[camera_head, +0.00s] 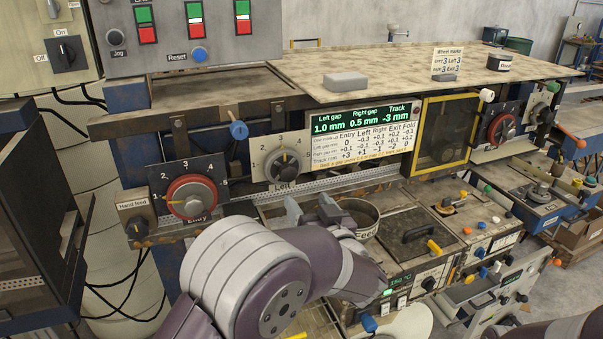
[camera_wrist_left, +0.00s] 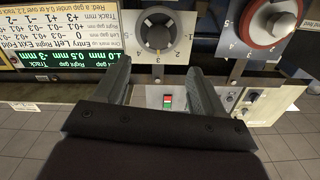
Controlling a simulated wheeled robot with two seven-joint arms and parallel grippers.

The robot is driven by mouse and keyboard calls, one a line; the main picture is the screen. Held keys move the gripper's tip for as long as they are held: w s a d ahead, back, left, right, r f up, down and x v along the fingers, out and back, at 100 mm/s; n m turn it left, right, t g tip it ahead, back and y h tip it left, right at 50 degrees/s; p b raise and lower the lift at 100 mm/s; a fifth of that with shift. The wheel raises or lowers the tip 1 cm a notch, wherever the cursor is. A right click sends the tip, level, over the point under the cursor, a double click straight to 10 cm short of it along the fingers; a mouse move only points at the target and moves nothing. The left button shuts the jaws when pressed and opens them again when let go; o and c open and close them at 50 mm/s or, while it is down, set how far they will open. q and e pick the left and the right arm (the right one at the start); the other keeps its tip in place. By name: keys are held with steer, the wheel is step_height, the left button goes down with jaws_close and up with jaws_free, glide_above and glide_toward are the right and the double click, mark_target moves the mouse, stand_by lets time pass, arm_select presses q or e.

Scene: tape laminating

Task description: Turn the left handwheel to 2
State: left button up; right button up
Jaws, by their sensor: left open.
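The grey handwheel (camera_head: 283,165) sits on a pale numbered plate left of the display; its name label is hard to read. It shows upside down in the left wrist view (camera_wrist_left: 158,33). I cannot tell its setting exactly. A red-rimmed handwheel (camera_head: 192,198) labelled Entry sits on a dark plate further left; it also shows in the wrist view (camera_wrist_left: 276,18). My left gripper (camera_head: 312,211) is open and empty, in front of and below the grey handwheel, apart from it. Its two fingers (camera_wrist_left: 163,95) frame the area below the dial in the wrist view. My right gripper is out of view.
The display (camera_head: 361,116) reads Left gap 1.0 mm, Right gap 0.5 mm, Track -3 mm. A wheel marks card (camera_head: 446,64) stands on the top board. A blue knob (camera_head: 239,130) juts out above and between the two left dials. Another red handwheel (camera_head: 501,128) is at the right.

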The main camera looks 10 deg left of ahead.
mark_target(290, 175)
arm_select(q)
steer(key=p+x, duration=0.3)
steer(key=x, duration=0.7)
steer(key=shift+w, duration=0.1)
steer(key=shift+w+a, duration=0.3)
steer(key=shift+w, duration=0.1)
steer(key=shift+d, duration=0.1)
steer(key=shift+c, duration=1)
steer(key=shift+f, duration=0.1)
steer(key=c, duration=0.9)
